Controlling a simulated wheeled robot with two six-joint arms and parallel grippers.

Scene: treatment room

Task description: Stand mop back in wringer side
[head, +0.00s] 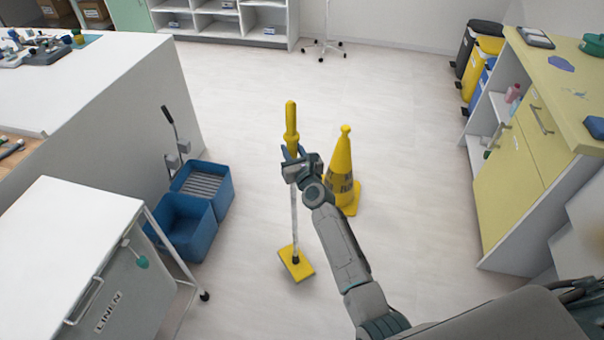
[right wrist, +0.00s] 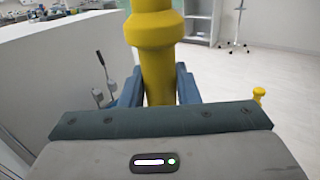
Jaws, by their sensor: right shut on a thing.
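The mop has a yellow grip, a thin pale pole and a flat yellow head (head: 296,264). My right gripper (head: 293,154) is shut on the mop's yellow grip (head: 291,125) and holds it nearly upright in the middle of the floor. The grip also fills the upper middle of the right wrist view (right wrist: 157,60). Whether the mop head touches the floor I cannot tell. The blue bucket (head: 188,226) stands to the left, with a grey slatted wringer (head: 202,185) in its far compartment and a lever (head: 170,122) beside it. My left gripper is not in view.
A yellow caution cone (head: 342,165) stands just right of the mop, behind my right arm. A white linen cart (head: 75,235) is at the near left, close to the bucket. A yellow cabinet (head: 515,175) lines the right. The floor between mop and bucket is clear.

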